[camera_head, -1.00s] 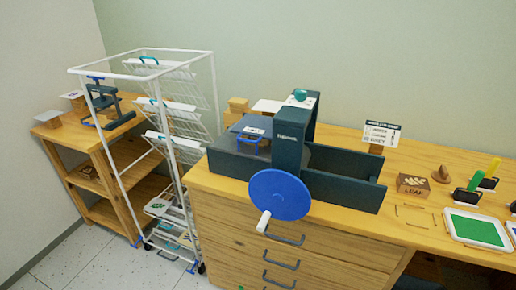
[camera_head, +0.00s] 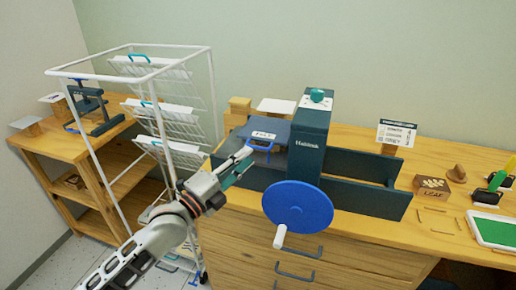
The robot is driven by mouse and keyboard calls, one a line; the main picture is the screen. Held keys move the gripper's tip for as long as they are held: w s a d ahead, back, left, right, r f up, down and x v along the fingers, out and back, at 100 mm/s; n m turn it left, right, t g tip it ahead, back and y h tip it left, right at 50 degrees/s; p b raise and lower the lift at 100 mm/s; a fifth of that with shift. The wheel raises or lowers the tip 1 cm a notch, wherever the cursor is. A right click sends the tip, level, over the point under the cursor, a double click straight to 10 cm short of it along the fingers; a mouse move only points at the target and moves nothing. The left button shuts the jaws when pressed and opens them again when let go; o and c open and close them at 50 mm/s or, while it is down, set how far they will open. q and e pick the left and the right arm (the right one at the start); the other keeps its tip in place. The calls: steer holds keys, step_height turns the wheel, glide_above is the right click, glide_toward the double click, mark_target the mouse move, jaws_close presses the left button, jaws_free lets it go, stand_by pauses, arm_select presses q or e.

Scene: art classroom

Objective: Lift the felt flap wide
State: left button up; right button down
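The dark blue-grey etching press (camera_head: 309,140) stands on the wooden counter. What looks like the felt flap (camera_head: 260,137) lies on the press bed left of the roller housing, with a blue handle (camera_head: 259,147) at its front edge and a white label on top. It looks lying flat. My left gripper (camera_head: 246,163) is just left of and in front of the flap's handle, seemingly apart from it. Its fingers overlap the bed's dark side in view, so their opening is unclear. My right gripper is not in view.
The press's blue crank wheel (camera_head: 297,207) with a white grip sticks out at the counter front. A leaf block (camera_head: 432,187) and a green pad (camera_head: 495,229) lie to the right.

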mark_target(258, 148)
arm_select(q)
steer(key=x, duration=0.6)
steer(key=shift+w, duration=0.1)
jaws_close()
